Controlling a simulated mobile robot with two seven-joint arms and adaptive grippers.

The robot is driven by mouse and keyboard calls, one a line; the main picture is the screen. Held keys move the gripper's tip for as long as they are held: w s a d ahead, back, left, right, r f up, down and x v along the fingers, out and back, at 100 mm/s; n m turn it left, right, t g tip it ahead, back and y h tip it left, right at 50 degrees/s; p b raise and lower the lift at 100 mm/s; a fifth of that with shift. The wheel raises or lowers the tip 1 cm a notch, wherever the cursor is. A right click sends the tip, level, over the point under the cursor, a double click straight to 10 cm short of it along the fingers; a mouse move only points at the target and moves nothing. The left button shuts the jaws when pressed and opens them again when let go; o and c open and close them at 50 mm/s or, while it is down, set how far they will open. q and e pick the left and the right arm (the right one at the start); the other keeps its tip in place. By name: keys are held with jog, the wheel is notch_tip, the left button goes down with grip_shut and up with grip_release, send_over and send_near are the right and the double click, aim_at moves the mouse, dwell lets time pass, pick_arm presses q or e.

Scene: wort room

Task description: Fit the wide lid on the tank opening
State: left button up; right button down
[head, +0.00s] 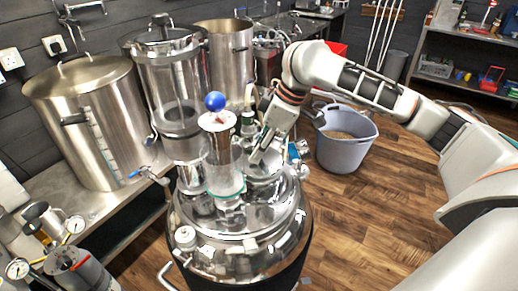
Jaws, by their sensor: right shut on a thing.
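The shiny steel tank (240,262) with a domed top stands in the middle foreground. My right gripper (262,152) reaches in from the right, points down over the back right of the tank top and is shut. A shiny metal piece, seemingly the wide lid (266,178), is right below its fingers. The grip point is small and partly hidden, and the tank opening cannot be made out under the lid. I cannot tell whether the lid touches the tank or is seated level. My left gripper is not in view.
Large steel pots (95,120) and a glass-walled vessel (165,90) stand on the left bench. A grey bucket (345,150) is on the wooden floor, which is open at right.

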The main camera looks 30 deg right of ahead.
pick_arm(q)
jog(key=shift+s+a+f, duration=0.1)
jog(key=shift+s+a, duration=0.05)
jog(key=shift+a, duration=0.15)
pick_arm(e)
jog(key=shift+f, duration=0.5)
jog(key=c, duration=2.1)
grip_release()
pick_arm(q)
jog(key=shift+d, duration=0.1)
